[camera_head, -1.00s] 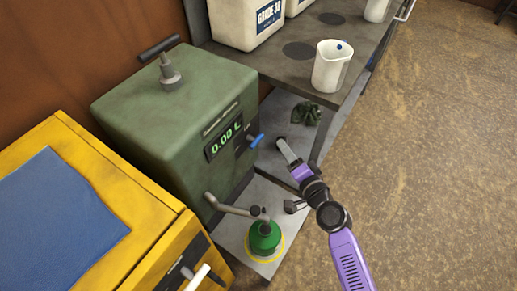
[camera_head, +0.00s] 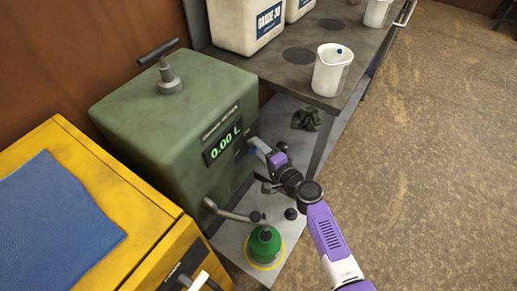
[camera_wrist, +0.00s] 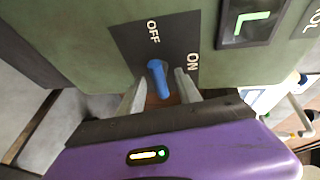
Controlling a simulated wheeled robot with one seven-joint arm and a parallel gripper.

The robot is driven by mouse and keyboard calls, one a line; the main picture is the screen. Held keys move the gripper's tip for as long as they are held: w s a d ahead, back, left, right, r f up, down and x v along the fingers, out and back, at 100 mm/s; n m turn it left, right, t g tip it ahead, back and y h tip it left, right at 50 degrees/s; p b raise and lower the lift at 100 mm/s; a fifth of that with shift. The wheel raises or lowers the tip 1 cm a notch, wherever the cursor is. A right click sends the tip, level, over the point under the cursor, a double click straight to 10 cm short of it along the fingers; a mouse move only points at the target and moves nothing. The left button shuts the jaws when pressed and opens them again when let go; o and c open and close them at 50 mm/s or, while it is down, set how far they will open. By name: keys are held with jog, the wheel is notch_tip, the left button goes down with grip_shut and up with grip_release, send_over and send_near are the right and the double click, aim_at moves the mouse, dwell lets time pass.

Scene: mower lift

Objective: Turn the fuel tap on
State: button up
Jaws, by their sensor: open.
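The fuel tap's blue lever (camera_wrist: 158,78) stands out from a dark plate (camera_wrist: 130,42) on the green dispenser. The plate reads OFF above the lever and ON to its right. In the wrist view the lever sits between the two open fingers of my gripper (camera_wrist: 160,92), with a gap to the right finger; I cannot tell if the left one touches. In the head view my gripper (camera_head: 262,147) is at the dispenser's front, right of the display, and largely hides the lever. The green dispenser (camera_head: 170,112) shows 0.00 L on its display (camera_head: 223,143).
Below the tap, a spout (camera_head: 230,212) reaches over a green container (camera_head: 264,243) on a grey low shelf. A yellow cabinet (camera_head: 150,230) stands at left. A bench with a white jug (camera_head: 332,70) is behind. Open floor lies at right.

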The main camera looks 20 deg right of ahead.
jog(key=shift+w, duration=0.2)
jog(key=shift+c, duration=0.4)
grip_shut()
